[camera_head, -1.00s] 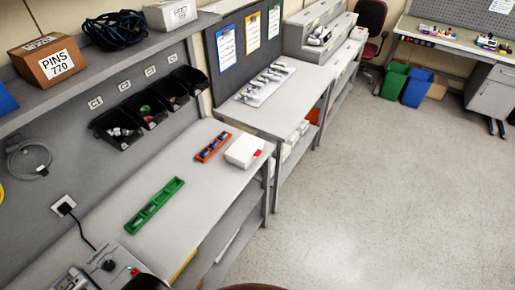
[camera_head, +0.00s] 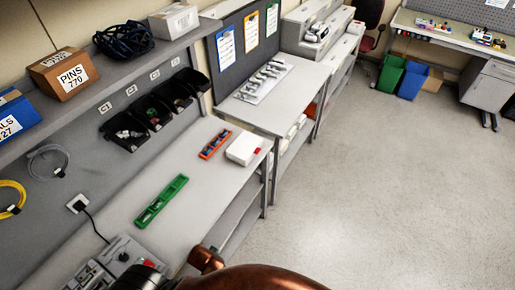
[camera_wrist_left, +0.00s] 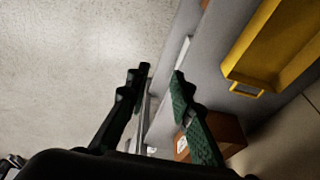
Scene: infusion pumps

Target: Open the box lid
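A white box (camera_head: 243,149) with a small red patch on its right side sits near the far right corner of the workbench (camera_head: 208,179). It looks closed from here. My left gripper (camera_wrist_left: 160,72) shows in the left wrist view with its two fingers apart and nothing between them. The gripper's fingers do not show in the head view. A copper-coloured arm part (camera_head: 250,278) of mine shows at the bottom of the head view. My right gripper is in neither view.
A green tray (camera_head: 160,200) and an orange tray (camera_head: 215,144) lie on the bench. A device with a knob (camera_head: 122,256) stands at the near end. Black bins (camera_head: 152,112) hang behind. In the wrist view, a yellow bin (camera_wrist_left: 262,50) and brown box (camera_wrist_left: 222,128) appear beyond the gripper.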

